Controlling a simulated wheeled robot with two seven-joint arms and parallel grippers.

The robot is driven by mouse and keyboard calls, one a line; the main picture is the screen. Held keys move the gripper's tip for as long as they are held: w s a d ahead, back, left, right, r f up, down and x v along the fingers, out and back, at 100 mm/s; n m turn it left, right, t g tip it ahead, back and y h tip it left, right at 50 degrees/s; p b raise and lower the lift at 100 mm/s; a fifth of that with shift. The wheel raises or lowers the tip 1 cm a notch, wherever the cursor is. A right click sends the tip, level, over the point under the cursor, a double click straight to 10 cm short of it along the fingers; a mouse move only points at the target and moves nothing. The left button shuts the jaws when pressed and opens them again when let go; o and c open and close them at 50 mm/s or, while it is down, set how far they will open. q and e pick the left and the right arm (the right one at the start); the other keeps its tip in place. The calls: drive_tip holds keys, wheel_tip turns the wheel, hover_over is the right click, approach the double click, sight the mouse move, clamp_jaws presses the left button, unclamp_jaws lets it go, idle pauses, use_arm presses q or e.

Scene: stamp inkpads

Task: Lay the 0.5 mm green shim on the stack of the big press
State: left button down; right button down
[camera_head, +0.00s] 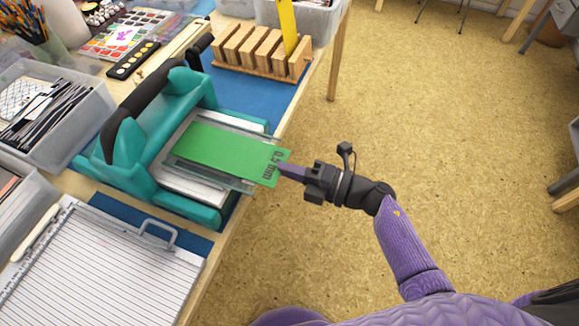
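The green shim (222,150), marked 0.5 mm, lies flat over the stack of the big press, roughly lined up with it. The stack (248,187) shows as clear and pale plates at the shim's edges. The big press (135,162) is teal with a dark handle bar and stands on the table. My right gripper (283,170) is at the shim's right end, by the printed label, and is shut on it. I cannot tell whether the shim touches the stack along its whole length. My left gripper is out of view.
A wooden rack (262,54) with upright slots holds a yellow strip (288,25) behind the press. A clear bin (52,112) of dark strips stands left. A white lined board (95,270) lies in front. The table edge runs just right of the press.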

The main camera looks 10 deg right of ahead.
drive_tip(key=shift+f, duration=0.2)
idle(0.3)
drive_tip(key=c, duration=0.8)
unclamp_jaws()
drive_tip(key=shift+v, duration=2.5)
